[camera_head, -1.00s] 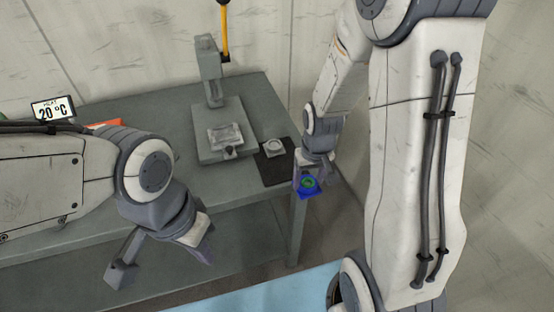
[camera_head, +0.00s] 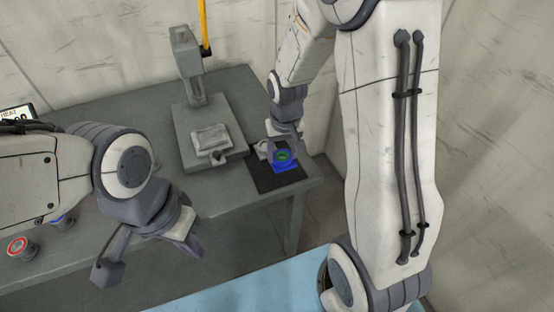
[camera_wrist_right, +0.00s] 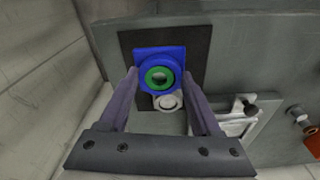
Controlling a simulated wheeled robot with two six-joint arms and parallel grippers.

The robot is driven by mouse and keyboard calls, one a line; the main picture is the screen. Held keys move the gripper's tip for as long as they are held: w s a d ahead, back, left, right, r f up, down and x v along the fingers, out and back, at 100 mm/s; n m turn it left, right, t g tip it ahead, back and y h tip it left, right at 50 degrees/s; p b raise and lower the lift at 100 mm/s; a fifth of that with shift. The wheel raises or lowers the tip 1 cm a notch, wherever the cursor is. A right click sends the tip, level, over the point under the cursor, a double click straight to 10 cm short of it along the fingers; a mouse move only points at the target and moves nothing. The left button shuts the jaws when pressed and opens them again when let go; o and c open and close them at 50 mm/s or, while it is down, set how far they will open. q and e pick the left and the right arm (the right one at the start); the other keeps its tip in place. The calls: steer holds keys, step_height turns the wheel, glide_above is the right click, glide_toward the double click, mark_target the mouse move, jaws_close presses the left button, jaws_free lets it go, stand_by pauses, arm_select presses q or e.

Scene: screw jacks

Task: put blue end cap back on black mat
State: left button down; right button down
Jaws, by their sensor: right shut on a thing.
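The blue end cap (camera_head: 282,163), square with a green ring in its middle, is held in my right gripper (camera_head: 281,155) at the right end of the table. In the right wrist view the fingers grip the end cap (camera_wrist_right: 142,54) from both sides. It shows in front of the black mat (camera_head: 268,183), which also appears around it in the wrist view (camera_wrist_right: 193,42). Whether it touches the mat I cannot tell. A pale round part (camera_wrist_right: 170,104) sits on the mat, partly hidden by the cap. My left gripper (camera_head: 147,258) is open and empty in front of the table.
A grey press stand (camera_head: 193,105) with a pale metal block (camera_head: 210,138) stands left of the mat. A red round button (camera_head: 18,246) is at the far left. The grey table (camera_head: 130,98) ends just right of the mat, near the wall.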

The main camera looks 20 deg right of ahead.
mark_target(277, 163)
steer(key=shift+w+a+f, duration=0.4)
steer(key=shift+w+f, duration=0.1)
steer(key=shift+w, duration=0.3)
steer(key=shift+f+p, duration=0.35)
steer(key=shift+f, duration=1.7)
steer(key=shift+f, duration=0.1)
steer(key=shift+f, duration=0.15)
steer(key=shift+c, duration=0.4)
jaws_free()
steer(key=r, duration=0.4)
steer(key=s+r, duration=0.1)
steer(key=r, duration=0.7)
steer(key=shift+s+a, duration=0.1)
steer(key=shift+s, duration=0.05)
steer(key=s+a+r+n, duration=0.2)
steer(key=s+a+n, duration=0.2)
steer(key=s+a, duration=0.3)
steer(key=s+a+r+n+g+y, duration=0.1)
steer(key=s+a+n, duration=0.3)
steer(key=s, duration=1.1)
steer(key=a+r, duration=0.1)
steer(key=a, duration=0.2)
steer(key=shift+s+r+n, duration=0.15)
steer(key=shift+r+n, duration=0.05)
steer(key=shift+n, duration=0.2)
